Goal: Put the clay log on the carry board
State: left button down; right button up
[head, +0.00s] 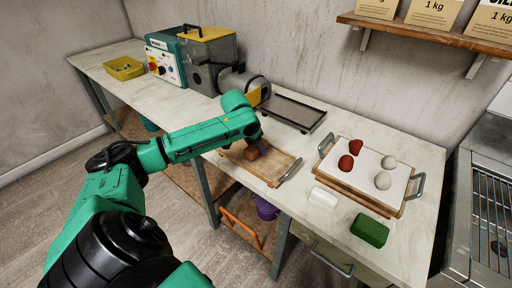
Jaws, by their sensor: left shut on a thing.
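The clay log (251,154) is a short reddish-brown piece, partly hidden by my left gripper (260,145). My left gripper is shut on the log and points down at it. The log is over the wooden carry board (279,161), towards its left part. I cannot tell whether it touches the board. The board lies near the front edge of the bench, with a grey handle at its right end; its left end is partly covered by my arm. My right gripper is not in view.
A grey machine (208,55) and a dark tray (292,111) stand behind the board. To the right are a white-topped board (371,160) with red and grey lumps, a white block (323,197) and a green block (370,230). A yellow bin (123,68) is far left.

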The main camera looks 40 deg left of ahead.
pick_arm(q)
jog(key=shift+f, duration=0.15)
jog(key=shift+c, duration=1.4)
grip_release()
jog(key=v, duration=1.2)
jog(key=shift+b, duration=0.35)
jog(key=shift+d, duration=0.1)
